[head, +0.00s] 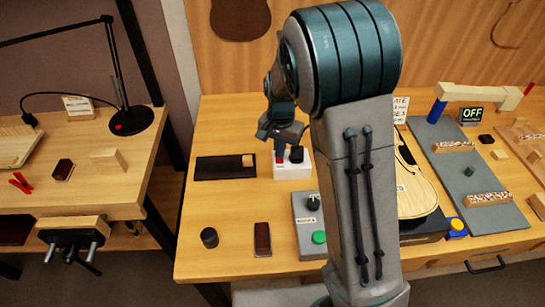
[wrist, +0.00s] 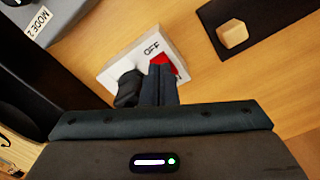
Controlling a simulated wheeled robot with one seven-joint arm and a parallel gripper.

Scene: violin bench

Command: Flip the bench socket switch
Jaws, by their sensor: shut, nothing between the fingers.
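The bench socket is a white box (head: 294,172) on the middle bench, and it also shows in the wrist view (wrist: 112,72). The word OFF is printed on its top. Its red switch (wrist: 169,64) sits beside a black plug (wrist: 127,90); the red switch (head: 280,158) and the plug (head: 296,154) also show in the head view. My gripper (wrist: 159,72) is shut and empty, pointing down at the socket. Its fingertips overlap the red switch in the wrist view and hide part of it. I cannot tell whether they touch it.
A dark tray (head: 215,167) with a small wooden block (head: 247,160) lies left of the socket. A grey control box (head: 310,240) with a knob and green button stands in front. A violin body (head: 415,190) lies to the right, partly behind my arm.

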